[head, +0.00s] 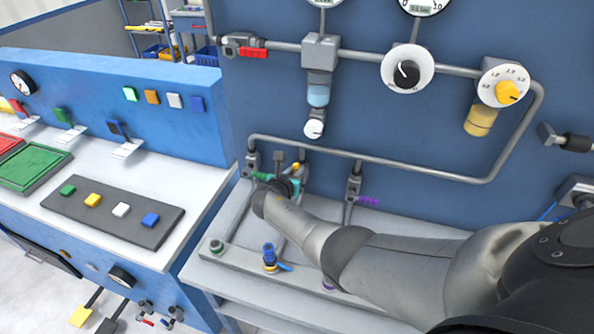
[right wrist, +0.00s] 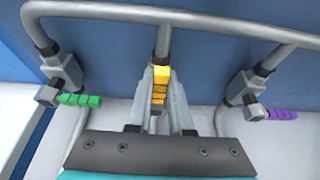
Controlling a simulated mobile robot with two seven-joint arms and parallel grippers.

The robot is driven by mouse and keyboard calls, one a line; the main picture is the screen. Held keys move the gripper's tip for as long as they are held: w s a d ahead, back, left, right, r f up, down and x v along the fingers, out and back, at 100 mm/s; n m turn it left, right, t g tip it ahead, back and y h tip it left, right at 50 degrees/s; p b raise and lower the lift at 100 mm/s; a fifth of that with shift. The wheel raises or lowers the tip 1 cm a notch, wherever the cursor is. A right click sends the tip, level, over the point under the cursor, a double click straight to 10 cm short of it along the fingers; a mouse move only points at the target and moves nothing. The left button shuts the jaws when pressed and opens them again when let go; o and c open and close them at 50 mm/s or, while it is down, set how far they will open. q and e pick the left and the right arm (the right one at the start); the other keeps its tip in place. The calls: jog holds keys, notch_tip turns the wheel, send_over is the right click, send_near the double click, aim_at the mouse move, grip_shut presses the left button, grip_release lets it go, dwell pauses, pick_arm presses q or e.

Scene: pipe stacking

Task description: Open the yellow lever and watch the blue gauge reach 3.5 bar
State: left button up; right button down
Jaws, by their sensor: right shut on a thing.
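The yellow lever (right wrist: 160,92) sits on the middle vertical pipe, and in the right wrist view it stands between the two grey fingers of my right gripper (right wrist: 161,76), which is shut on it. In the head view a small yellow bit of the lever (head: 296,167) shows above my right gripper (head: 290,184); my wrist hides much of that spot. No clearly blue gauge can be picked out. Two white dials, a left one (head: 322,2) and a right one (head: 424,5), are cut off at the top edge, and their readings cannot be made out. My left gripper is out of view.
A green lever (right wrist: 80,100) is left of my gripper and a purple lever (right wrist: 282,114) right of it. A grey pipe (head: 400,169) runs above. A blue valve (head: 269,254) stands on the bench. A round regulator (head: 407,71) and a yellow-knobbed dial (head: 507,90) are on the panel.

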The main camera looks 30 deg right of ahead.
jog(key=c, duration=0.8)
grip_release()
jog(key=shift+a, duration=0.15)
jog(key=shift+s+a+r+p, duration=0.15)
jog(key=shift+s+a+p, duration=0.05)
jog(key=shift+p, duration=0.15)
jog(key=shift+p+v, duration=2.6)
jog(key=shift+v, duration=4.6)
